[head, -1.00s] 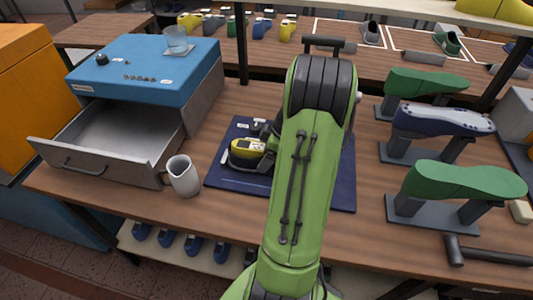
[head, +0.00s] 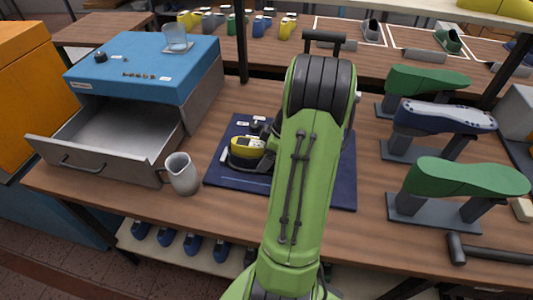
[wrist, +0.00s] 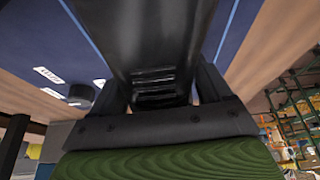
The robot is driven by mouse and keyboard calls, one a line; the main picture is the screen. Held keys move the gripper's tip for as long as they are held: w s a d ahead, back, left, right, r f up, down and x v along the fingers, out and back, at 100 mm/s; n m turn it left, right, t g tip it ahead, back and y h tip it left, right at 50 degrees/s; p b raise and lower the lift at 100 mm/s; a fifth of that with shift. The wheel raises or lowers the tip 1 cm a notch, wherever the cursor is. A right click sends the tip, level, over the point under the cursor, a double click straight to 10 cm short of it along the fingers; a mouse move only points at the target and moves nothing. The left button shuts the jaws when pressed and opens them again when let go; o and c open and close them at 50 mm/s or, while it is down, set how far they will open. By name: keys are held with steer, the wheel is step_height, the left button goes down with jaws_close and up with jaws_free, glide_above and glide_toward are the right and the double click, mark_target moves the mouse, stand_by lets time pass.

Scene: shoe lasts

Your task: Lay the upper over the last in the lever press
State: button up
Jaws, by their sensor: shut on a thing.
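My gripper (wrist: 160,100) is shut on a dark piece with a row of short crossbars like lacing, which I take as the upper (wrist: 160,40). It widens away from the fingers and fills the top middle of the wrist view. In the head view my green arm hides the gripper and the upper. A yellow and dark form (head: 247,147), apparently a last, sits at the left of the blue mat (head: 222,176). The press is mostly hidden by my arm, so I cannot tell how the upper lies relative to its last.
A grey mug (head: 182,174) stands left of the mat, by the open drawer (head: 110,140) of a blue-topped cabinet (head: 110,70). Green lasts (head: 465,178) on stands and a hammer (head: 490,253) fill the right. A dark bar (head: 322,37) shows above my arm.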

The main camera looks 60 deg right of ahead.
steer(key=o, duration=1.2)
steer(key=shift+o, duration=0.2)
steer(key=p+v, duration=0.4)
steer(key=v, duration=1.1)
steer(key=shift+r+p, duration=0.35)
steer(key=shift+s+f, duration=0.1)
steer(key=shift+s, duration=0.05)
